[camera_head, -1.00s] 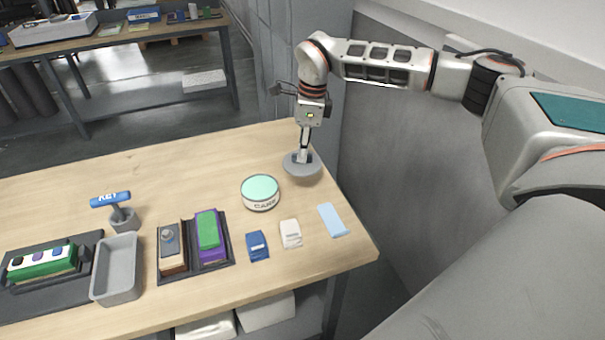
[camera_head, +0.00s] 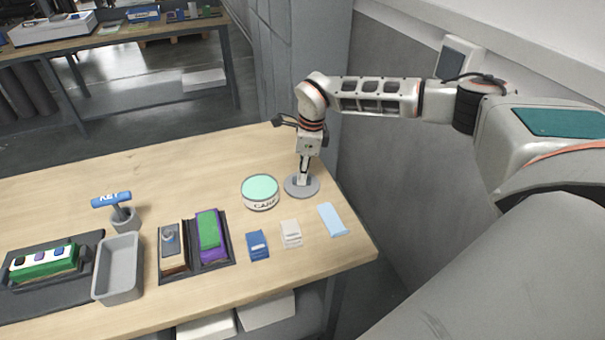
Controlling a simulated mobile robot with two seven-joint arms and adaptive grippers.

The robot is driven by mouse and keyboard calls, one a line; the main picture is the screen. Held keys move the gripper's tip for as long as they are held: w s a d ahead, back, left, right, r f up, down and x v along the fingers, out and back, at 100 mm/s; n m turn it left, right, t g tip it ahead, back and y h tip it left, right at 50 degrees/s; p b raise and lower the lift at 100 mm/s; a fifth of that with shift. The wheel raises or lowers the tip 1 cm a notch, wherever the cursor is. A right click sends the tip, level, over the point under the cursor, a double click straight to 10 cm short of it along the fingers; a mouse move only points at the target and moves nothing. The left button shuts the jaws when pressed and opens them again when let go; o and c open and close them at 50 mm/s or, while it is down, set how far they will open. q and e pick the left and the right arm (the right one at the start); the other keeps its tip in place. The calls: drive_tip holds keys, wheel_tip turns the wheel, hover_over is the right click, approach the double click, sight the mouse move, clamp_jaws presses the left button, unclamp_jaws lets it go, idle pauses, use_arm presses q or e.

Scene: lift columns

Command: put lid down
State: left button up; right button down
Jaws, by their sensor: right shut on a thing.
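The grey round lid (camera_head: 312,189) is at the right side of the wooden table, just right of the round tin (camera_head: 260,197). It looks level and at the tabletop; whether it touches the wood is hard to tell. My right gripper (camera_head: 303,178) points down from above and is shut on the middle of the lid. The tin is white with dark lettering and has a pale green top. My left gripper is not in view.
A light blue piece (camera_head: 332,219), a white packet (camera_head: 291,234) and a blue packet (camera_head: 257,245) lie in front. A dark tray (camera_head: 227,266) holds two blocks. A grey bin (camera_head: 118,290) and a KEY-labelled holder (camera_head: 124,220) stand left. The table's back middle is clear.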

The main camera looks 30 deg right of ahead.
sight(308, 178)
drive_tip(key=shift+f, duration=0.15)
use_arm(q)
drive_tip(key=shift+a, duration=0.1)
use_arm(e)
drive_tip(key=c, duration=2.1)
unclamp_jaws()
